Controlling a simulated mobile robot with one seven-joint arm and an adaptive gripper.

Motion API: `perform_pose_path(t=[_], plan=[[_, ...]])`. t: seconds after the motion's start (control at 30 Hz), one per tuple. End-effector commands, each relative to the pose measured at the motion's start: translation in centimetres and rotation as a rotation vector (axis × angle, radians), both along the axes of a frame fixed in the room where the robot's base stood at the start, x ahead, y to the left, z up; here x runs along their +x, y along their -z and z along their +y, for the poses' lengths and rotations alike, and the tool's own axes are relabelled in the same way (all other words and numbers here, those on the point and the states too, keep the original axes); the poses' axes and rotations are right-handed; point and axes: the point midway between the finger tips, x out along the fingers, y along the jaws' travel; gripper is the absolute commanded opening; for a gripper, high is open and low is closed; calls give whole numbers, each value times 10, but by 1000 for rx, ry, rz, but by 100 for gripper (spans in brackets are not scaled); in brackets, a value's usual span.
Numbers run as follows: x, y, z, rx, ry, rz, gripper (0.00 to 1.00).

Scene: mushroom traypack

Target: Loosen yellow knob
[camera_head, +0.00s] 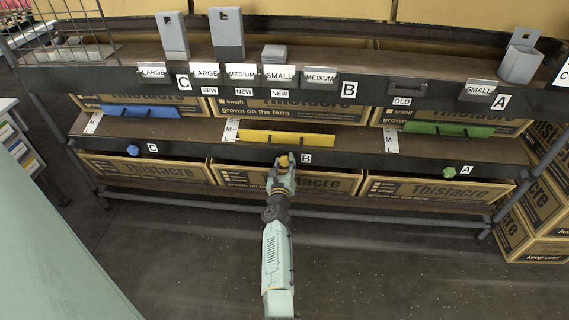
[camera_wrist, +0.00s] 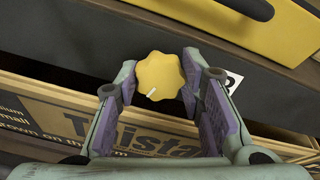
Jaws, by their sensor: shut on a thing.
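The yellow knob (camera_wrist: 160,76) is a lobed disc with a white mark near its lower edge. It sits on the dark front rail of the shelf. In the head view the knob (camera_head: 283,161) shows just beyond my gripper (camera_head: 283,167), at the label B. In the wrist view my gripper (camera_wrist: 159,84) has one finger on each side of the knob, shut on it. The right finger lies against the knob's side. The yellow bar (camera_head: 286,138) is above the knob.
A blue knob (camera_head: 133,150) and a green knob (camera_head: 449,171) sit on the same rail to the left and right. A blue bar (camera_head: 140,111) and a green bar (camera_head: 448,129) lie above them. Cardboard boxes (camera_head: 436,191) stand below the rail. The floor in front is clear.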

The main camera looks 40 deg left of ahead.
Motion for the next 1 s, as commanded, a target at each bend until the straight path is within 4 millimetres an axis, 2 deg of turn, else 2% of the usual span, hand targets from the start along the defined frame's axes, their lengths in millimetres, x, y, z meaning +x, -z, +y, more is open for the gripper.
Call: perform_pose_path(t=[1.0], plan=[[-1,0,1,-810,0,-495,7]])
